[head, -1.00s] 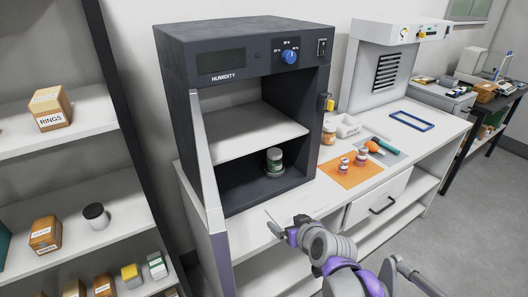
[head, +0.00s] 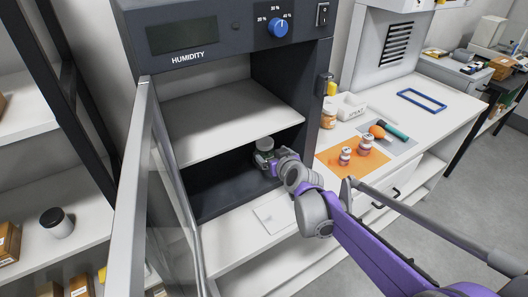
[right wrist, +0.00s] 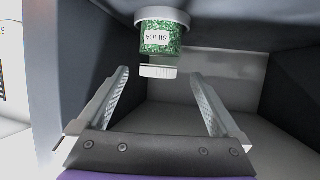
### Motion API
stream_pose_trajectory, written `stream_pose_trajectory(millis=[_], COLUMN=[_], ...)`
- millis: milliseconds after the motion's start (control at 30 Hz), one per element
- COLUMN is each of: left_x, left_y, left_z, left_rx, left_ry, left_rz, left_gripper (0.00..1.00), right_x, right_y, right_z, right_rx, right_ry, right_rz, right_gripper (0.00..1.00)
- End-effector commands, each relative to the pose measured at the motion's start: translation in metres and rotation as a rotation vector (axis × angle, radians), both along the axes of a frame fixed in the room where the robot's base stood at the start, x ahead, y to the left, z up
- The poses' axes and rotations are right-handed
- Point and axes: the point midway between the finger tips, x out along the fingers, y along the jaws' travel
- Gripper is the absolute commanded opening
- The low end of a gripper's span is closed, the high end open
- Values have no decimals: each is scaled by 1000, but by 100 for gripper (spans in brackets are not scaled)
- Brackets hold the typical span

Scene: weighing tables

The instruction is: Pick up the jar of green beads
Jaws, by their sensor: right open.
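The jar of green beads stands in the lower compartment of the dark humidity cabinet. In the right wrist view the jar (right wrist: 160,38) shows green beads and a label reading SILICA, upside down in the picture. My right gripper (right wrist: 158,88) is open, with nothing gripped. The jar's white end lies around the gap between the fingertips, and its green body appears beyond them. My left gripper is not in view.
The cabinet's (head: 190,72) shelf (head: 230,120) is above the jar. Its clear door (head: 135,190) stands open at the left.

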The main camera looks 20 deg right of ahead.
Motion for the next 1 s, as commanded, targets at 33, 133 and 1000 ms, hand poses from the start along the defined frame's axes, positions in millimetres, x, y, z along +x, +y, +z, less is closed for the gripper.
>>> stream_pose_trajectory(millis=[33, 133, 1000], left_x=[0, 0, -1], left_y=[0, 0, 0], left_z=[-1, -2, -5], left_rx=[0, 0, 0], left_ry=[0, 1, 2], left_rz=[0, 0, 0], left_gripper=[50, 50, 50], right_x=[7, 15, 65], right_y=[-1, -1, -6], right_z=[-3, -7, -28], right_rx=[-1, 0, 0], right_ry=[0, 0, 0], right_rz=[0, 0, 0], right_gripper=[100, 100, 82])
